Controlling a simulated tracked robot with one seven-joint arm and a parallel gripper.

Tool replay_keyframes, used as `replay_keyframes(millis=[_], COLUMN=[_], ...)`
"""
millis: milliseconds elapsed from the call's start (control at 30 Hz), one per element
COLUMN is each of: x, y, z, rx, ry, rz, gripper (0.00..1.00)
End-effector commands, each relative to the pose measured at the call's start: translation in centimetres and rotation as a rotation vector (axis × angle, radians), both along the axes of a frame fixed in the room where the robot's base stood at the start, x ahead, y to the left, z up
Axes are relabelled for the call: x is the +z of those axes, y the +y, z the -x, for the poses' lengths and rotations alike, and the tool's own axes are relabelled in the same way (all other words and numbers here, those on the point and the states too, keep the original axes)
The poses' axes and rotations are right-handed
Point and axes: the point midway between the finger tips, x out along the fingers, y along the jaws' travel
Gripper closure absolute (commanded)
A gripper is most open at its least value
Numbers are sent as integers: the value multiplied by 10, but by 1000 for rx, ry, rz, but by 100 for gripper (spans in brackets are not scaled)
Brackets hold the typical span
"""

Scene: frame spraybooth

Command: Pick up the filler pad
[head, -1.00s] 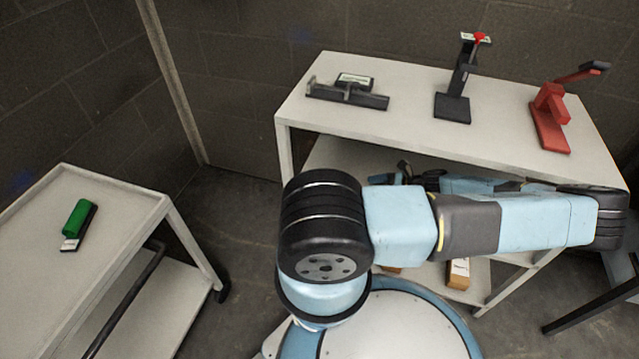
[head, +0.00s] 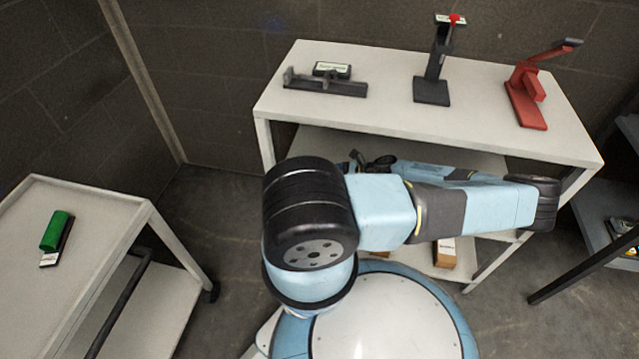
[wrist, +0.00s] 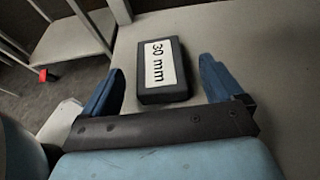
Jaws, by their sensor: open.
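A black block with a white "30 mm" label (wrist: 163,72), which looks like the filler pad, lies on a pale grey surface in the wrist view. My gripper's two blue fingers (wrist: 160,68) are apart, one on each side of the block, with a gap at both sides. I cannot tell how high the fingers are above the surface. In the head view my gripper (head: 370,160) shows only partly behind my arm, by the front of the pale table, and I cannot make out the block there.
The pale table (head: 400,125) carries a dark fixture with a labelled block (head: 325,88), a black stand (head: 432,90) and a red stand (head: 524,105). A cart (head: 110,215) with a green-handled tool (head: 55,232) stands left. A small box (head: 444,252) is on the lower shelf.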

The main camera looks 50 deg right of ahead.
Motion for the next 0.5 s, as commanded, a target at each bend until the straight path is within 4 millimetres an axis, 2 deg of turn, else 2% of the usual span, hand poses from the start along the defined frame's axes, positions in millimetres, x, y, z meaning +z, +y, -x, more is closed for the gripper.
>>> replay_keyframes(millis=[300, 500], x=[-16, -20], y=[17, 21], z=[-28, -36], rx=[1, -1], ry=[-2, 0], rz=[-1, 2], gripper=[6, 6])
